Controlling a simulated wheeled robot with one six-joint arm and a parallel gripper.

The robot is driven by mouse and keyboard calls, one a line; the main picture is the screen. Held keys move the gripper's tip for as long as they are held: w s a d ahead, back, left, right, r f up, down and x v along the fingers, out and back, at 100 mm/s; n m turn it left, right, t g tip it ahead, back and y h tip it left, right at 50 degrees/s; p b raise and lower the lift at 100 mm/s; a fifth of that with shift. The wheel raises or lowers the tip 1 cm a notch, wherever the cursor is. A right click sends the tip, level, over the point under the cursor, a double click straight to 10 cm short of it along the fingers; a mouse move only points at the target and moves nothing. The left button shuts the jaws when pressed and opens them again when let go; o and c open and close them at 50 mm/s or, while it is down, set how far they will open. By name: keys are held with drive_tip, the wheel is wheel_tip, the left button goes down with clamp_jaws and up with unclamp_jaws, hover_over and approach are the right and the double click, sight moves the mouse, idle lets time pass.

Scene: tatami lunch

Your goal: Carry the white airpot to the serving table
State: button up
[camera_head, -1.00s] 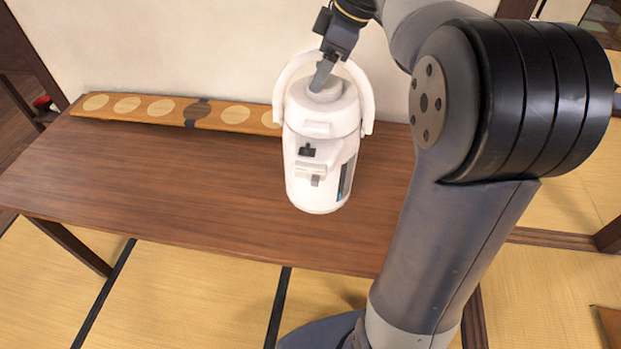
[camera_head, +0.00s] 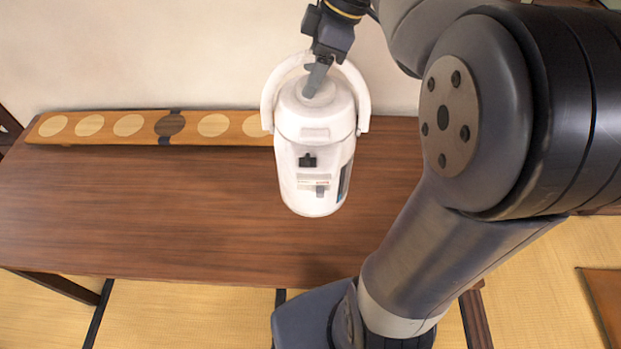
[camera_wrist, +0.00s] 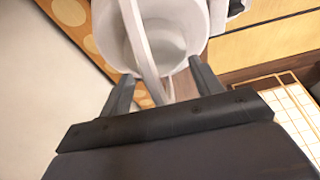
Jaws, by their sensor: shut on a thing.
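The white airpot (camera_head: 315,150) hangs upright, with a slight tilt, from my gripper (camera_head: 316,78) in the head view. My gripper is shut on its raised carrying handle. In the wrist view the airpot's round top (camera_wrist: 165,40) and handle lie at my gripper's fingers (camera_wrist: 165,85). In the head view the airpot is in front of a dark brown wooden table (camera_head: 150,220). I cannot tell whether its base touches the tabletop or hangs above it. Whether this is the serving table is not marked.
A long wooden board with pale discs and one dark disc (camera_head: 115,127) lies along the table's back edge by the wall (camera_head: 150,50). The table's left and middle are clear. Tatami (camera_head: 190,315) lies in front. A paper-grid panel (camera_wrist: 298,120) shows in the wrist view.

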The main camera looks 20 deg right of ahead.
drive_tip(key=shift+r, duration=0.2)
drive_tip(key=shift+f+p, duration=0.3)
drive_tip(key=shift+f, duration=4.9)
drive_tip(key=o, duration=1.4)
drive_tip(key=shift+s+f, duration=0.1)
drive_tip(key=shift+s, duration=0.05)
drive_tip(key=v, duration=1.2)
drive_tip(key=shift+d, duration=0.1)
